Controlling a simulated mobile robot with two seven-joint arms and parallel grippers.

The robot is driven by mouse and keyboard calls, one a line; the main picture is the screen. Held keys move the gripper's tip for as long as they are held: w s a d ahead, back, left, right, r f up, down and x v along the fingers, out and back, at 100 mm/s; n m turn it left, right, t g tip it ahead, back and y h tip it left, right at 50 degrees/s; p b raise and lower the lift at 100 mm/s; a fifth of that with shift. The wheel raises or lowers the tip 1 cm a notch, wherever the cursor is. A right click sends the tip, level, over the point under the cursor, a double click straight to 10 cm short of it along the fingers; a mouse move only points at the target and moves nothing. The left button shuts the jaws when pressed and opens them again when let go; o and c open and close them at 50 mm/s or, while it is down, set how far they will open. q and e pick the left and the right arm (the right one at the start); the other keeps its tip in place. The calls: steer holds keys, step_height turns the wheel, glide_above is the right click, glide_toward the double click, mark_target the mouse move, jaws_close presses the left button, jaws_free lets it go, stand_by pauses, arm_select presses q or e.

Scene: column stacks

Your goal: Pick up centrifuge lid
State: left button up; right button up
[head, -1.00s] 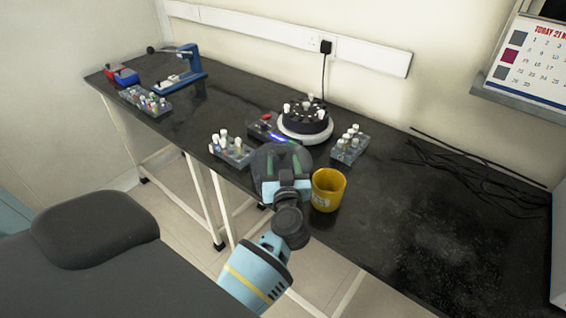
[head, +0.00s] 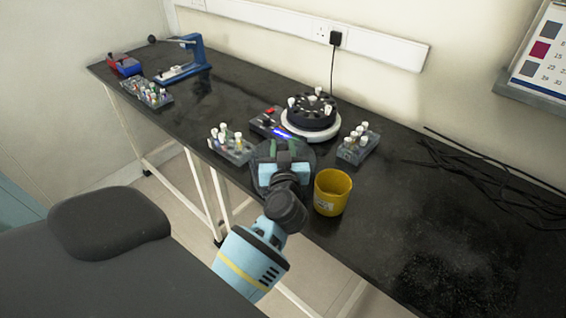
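The centrifuge lid appears as a dark, smoky round disc (head: 306,162) near the front edge of the bench, in front of the centrifuge (head: 310,120). The centrifuge has a white rim and a black rotor with several white-capped tubes, and its top is uncovered. My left gripper (head: 283,147) is over the lid, with its two green fingers apart and a gap between them. The gripper body hides part of the lid. I cannot tell whether the fingers touch it. My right gripper is not in view.
A yellow cup (head: 331,193) stands close to the right of the lid. Tube racks stand left (head: 231,148) and right (head: 357,146) of the centrifuge. Black cables (head: 480,175) lie at the right. A blue device (head: 190,62) is at the far left. The front right bench is clear.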

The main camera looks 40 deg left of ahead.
arm_select(q)
jaws_close()
steer(key=shift+r, duration=0.15)
steer(key=shift+r, duration=0.2)
step_height(320, 180, up, 4)
steer(key=shift+f+p, duration=0.25)
steer(key=shift+p, duration=0.75)
steer(key=s+d+p, duration=0.1)
steer(key=s+d, duration=0.2)
steer(key=s, duration=1.2)
steer(key=shift+s+r+p, duration=0.35)
steer(key=shift+r+p, duration=0.05)
steer(key=shift+r, duration=0.05)
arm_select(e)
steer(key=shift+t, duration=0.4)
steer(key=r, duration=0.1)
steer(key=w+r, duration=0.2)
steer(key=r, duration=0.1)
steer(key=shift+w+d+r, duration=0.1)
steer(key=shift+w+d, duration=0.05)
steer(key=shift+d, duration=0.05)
